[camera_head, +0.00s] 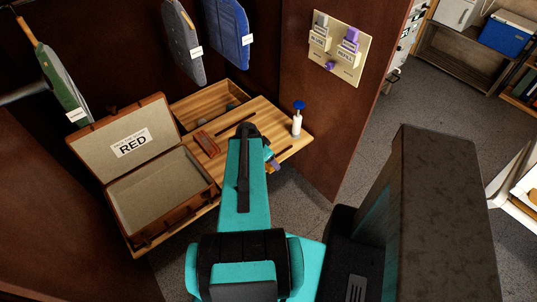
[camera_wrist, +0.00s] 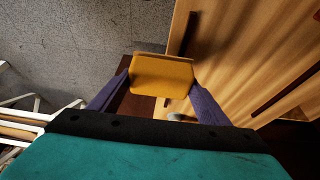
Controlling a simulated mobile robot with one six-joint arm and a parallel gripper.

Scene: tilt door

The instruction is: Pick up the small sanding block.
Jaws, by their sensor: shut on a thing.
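The small sanding block (camera_wrist: 162,76) looks like a yellow-orange block with a paler top edge. It sits between the two purple fingers of my gripper (camera_wrist: 160,88) in the wrist view. The fingers press on its left and right sides. In the wrist view the block is beside the wooden worktop (camera_wrist: 262,50), with grey floor behind it. In the head view my teal arm hides most of my gripper (camera_head: 272,163), which is at the worktop's front right edge; the block is barely visible there.
An open brown case labelled RED (camera_head: 130,142) stands left on the worktop. A reddish-brown block (camera_head: 206,144) lies near a recessed compartment (camera_head: 205,104). A white post with a blue knob (camera_head: 297,121) stands right. A switch panel (camera_head: 338,48) is on the brown wall.

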